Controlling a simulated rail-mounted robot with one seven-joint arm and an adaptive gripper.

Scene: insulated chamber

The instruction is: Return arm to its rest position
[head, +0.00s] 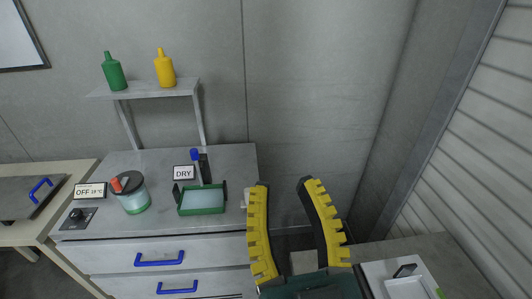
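My gripper (286,186) shows at the bottom centre of the head view, its two yellow toothed fingers pointing up the picture. The fingers stand well apart, and nothing shows held between them. It is to the right of the grey counter's equipment, with the left finger overlapping the counter's right edge in the picture. The rest of my arm is mostly out of view below.
The grey counter (230,158) has blue-handled drawers, a lidded jar (133,198), a green-framed tray (202,200) and a DRY sign (184,172). A green bottle (114,74) and a yellow bottle (164,70) stand on a wall shelf. A white tray (408,288) is lower right.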

